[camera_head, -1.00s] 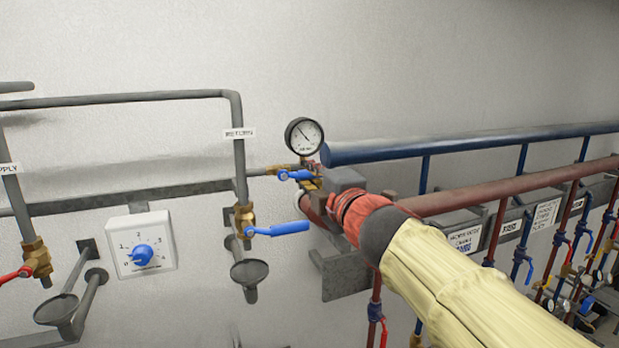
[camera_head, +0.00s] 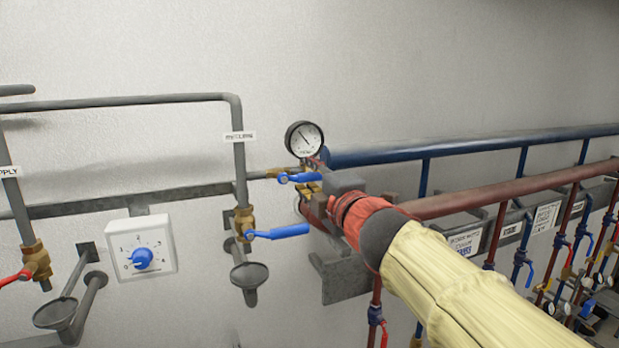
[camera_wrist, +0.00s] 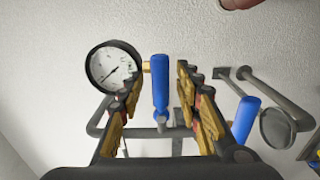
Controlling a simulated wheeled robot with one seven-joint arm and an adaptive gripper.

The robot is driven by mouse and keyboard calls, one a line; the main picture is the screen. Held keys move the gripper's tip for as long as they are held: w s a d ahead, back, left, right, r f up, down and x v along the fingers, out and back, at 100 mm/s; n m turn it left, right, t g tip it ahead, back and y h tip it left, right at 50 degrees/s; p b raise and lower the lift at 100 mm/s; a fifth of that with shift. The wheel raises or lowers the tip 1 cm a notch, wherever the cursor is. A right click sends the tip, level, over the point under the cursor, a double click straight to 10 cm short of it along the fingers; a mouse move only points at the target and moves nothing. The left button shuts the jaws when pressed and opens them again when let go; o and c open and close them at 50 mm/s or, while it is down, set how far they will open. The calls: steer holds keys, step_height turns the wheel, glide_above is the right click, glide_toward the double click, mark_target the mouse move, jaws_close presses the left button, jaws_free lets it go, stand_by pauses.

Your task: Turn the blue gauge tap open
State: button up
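The small blue gauge tap (camera_head: 298,178) sits on a brass fitting just below the round pressure gauge (camera_head: 304,139). In the wrist view the blue tap handle (camera_wrist: 160,84) stands between the two fingers of my gripper (camera_wrist: 158,95), with clear gaps on both sides. The fingers are open and seem not to touch it. The gauge (camera_wrist: 114,67) is at upper left there, beside the left finger. In the head view my gripper (camera_head: 318,190) is at the tap's right, mostly hidden behind my wrist.
A larger blue lever (camera_head: 280,232) on a brass valve hangs lower left, close to my gripper. A white dial box (camera_head: 141,247) is further left. A blue pipe (camera_head: 460,147) and a red pipe (camera_head: 510,187) run right. A grey drain funnel (camera_head: 249,275) is below.

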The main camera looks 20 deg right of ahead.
steer(key=s, duration=1.2)
stand_by(0.4)
